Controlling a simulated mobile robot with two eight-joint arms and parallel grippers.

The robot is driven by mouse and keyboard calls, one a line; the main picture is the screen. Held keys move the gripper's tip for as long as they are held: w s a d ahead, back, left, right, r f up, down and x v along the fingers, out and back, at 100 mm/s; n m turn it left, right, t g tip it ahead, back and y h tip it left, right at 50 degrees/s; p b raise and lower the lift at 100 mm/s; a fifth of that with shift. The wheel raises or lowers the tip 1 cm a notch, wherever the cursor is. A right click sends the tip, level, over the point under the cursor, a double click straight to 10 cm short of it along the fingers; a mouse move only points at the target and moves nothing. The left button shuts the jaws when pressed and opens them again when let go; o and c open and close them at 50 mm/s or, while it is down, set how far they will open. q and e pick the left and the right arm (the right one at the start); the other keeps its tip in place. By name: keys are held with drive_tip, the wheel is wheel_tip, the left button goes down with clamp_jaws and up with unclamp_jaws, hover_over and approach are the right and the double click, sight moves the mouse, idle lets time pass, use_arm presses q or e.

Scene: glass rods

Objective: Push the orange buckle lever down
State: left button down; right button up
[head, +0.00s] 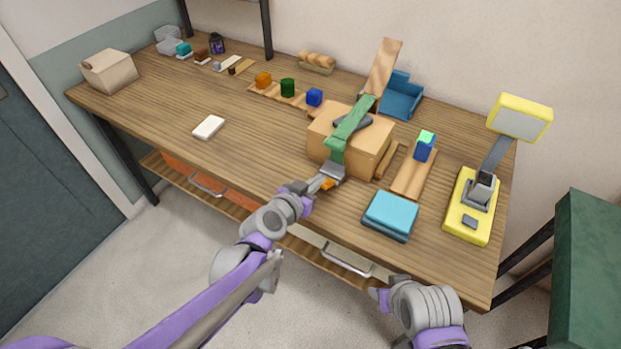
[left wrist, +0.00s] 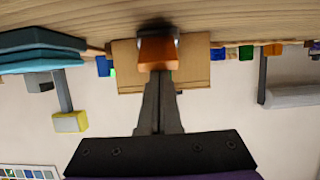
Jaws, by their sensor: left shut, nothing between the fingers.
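The orange buckle lever (head: 328,184) sticks out from a grey metal buckle (head: 332,172) at the lower end of a green strap (head: 350,128). The strap runs over a cardboard box (head: 372,150). My left gripper (head: 318,186) is shut and empty, with its tips right at the lever. In the left wrist view the orange lever (left wrist: 158,54) sits at the tips of my closed fingers (left wrist: 160,85); I cannot tell whether they touch. Part of the buckle is hidden behind the lever there.
A blue-teal stack (head: 391,215) lies right of the buckle, near the front edge. A yellow lamp (head: 470,205) stands at the right end. A wooden strip (head: 410,180) bears a blue block (head: 424,150). The tabletop left of the box is mostly clear.

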use_arm(q)
drive_tip(key=shift+s+a+f+b, duration=0.2)
drive_tip(key=shift+s+f+b, duration=0.15)
drive_tip(key=shift+f, duration=0.2)
drive_tip(key=shift+a, duration=0.15)
use_arm(e)
drive_tip(key=shift+s+a+f, duration=0.15)
drive_tip(key=shift+a+f, duration=0.2)
drive_tip(key=shift+a, duration=0.05)
use_arm(q)
drive_tip(key=shift+s, duration=0.1)
drive_tip(key=shift+s+a, duration=0.3)
drive_tip(key=shift+s, duration=0.3)
use_arm(e)
drive_tip(key=shift+r, duration=0.15)
